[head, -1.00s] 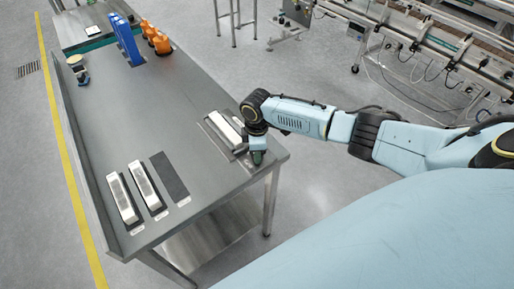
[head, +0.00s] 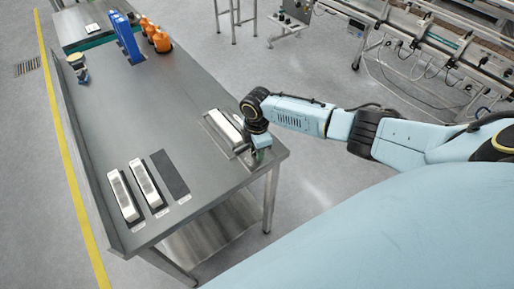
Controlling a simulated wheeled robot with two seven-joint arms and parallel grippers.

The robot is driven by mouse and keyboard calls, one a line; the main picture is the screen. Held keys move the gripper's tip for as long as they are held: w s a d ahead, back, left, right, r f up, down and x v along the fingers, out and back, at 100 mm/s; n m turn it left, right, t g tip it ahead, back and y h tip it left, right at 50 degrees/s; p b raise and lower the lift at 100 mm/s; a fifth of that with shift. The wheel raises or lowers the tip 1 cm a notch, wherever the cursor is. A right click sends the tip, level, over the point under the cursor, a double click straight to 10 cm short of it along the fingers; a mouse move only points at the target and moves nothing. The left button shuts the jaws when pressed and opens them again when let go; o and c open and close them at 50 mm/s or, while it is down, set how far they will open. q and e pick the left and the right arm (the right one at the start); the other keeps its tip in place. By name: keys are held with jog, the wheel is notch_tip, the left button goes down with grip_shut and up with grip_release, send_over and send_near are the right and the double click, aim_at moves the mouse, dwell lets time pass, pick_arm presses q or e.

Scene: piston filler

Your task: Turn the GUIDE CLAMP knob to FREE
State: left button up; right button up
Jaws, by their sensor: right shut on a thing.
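My right gripper (head: 259,154) points down at the right front corner of the steel table (head: 150,95), beside a metal fixture. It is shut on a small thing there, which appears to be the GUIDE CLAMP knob. The gripper hides most of the knob, and no label or pointer can be read. A pale metal block (head: 229,125) lies in the fixture just left of the gripper. My left gripper is not in view.
Two metal blocks (head: 123,197) (head: 145,184) lie near the table's left front, next to an empty dark pad (head: 170,174). The table's middle is clear. A conveyor line (head: 450,50) stands at the upper right.

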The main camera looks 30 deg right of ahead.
jog(key=shift+w+a, duration=0.1)
jog(key=o, duration=1)
notch_tip(320, 180, up, 14)
jog(key=shift+f, duration=0.25)
